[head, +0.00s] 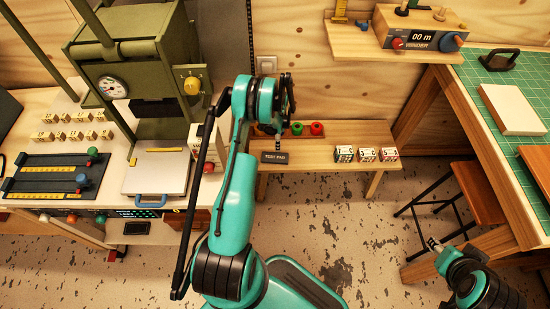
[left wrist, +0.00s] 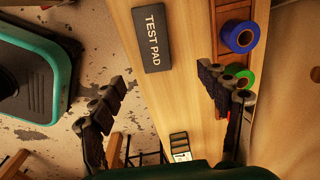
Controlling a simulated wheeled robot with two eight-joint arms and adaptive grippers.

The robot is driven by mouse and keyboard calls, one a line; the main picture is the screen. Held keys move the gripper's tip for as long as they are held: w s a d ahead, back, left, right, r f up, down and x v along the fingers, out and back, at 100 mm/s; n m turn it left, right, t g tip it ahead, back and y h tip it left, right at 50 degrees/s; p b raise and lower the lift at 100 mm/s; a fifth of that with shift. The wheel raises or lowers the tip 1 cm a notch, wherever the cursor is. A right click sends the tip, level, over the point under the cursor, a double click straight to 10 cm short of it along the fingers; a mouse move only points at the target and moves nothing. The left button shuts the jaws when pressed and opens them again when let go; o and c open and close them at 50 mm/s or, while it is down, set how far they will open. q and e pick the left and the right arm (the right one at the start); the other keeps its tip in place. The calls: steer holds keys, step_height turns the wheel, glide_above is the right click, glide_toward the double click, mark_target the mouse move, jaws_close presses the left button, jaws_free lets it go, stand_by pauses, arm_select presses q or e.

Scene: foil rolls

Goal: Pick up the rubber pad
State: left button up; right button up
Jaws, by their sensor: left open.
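The rubber pad (head: 274,157) is a flat dark rectangle lettered "TEST PAD". It lies on the low wooden bench near its left end, and shows at the top of the left wrist view (left wrist: 152,38). My left gripper (left wrist: 162,82) is open and empty, its two dark fingers spread apart above the bench. In the head view my left arm's wrist partly hides this gripper. My right arm is at the lower right of the head view; its small gripper end (head: 433,243) is too unclear to read.
The bench (head: 312,167) also bears foil rolls, including green (head: 297,128) and red (head: 317,128) ones, in a wooden tray at the back. Several labelled blocks (head: 366,155) stand to the right. A green press (head: 140,75) stands left; a stool (head: 478,190) stands right.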

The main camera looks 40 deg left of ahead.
arm_select(q)
glide_above(273, 157)
steer(key=shift+m, duration=0.4)
step_height(273, 157, down, 8)
steer(key=shift+d+r+b, duration=0.1)
steer(key=shift+r+b, duration=0.05)
steer(key=shift+b, duration=0.3)
step_height(273, 157, down, 6)
steer(key=b, duration=0.3)
steer(key=shift+r, duration=0.4)
steer(key=c, duration=1.3)
